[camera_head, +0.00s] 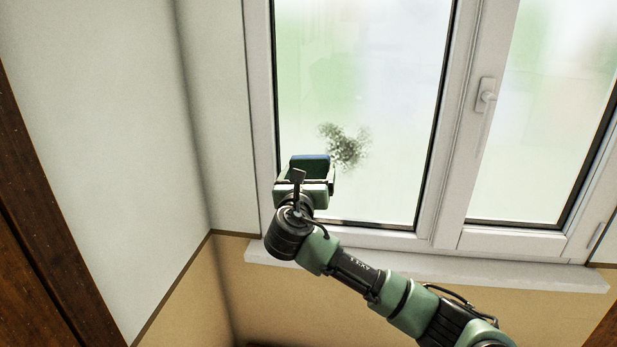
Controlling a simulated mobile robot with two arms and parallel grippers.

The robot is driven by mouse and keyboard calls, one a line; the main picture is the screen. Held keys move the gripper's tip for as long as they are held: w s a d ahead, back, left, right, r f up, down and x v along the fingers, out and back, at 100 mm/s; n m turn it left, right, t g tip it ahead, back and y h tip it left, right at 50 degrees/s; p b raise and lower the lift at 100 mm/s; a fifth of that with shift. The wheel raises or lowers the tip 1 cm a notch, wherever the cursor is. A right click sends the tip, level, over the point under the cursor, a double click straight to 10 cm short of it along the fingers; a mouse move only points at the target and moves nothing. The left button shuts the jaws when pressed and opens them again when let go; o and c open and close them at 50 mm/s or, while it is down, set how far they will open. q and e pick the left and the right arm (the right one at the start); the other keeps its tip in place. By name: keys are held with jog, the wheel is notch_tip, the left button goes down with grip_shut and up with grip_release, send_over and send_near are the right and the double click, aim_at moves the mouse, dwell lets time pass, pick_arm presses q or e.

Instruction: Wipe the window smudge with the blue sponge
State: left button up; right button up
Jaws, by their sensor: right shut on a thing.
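A dark, speckled smudge (345,146) shows on the lower part of the left window pane (360,75). My right gripper (307,170) is in front of that pane, just left of and slightly below the smudge. It is shut on the blue sponge (310,157), whose blue top edge shows between the fingers. The rest of the sponge is hidden by the gripper. I cannot tell whether the sponge touches the glass. The smudge is not covered by the gripper. My left gripper is not in view.
A white window frame with a handle (485,97) stands between the two panes. A white sill (430,268) runs below the window, behind my right arm. A wall (110,130) is close on the left, with dark brown wood (45,220) at the left edge.

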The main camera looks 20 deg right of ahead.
jog(key=shift+x, duration=0.95)
dwell(0.4)
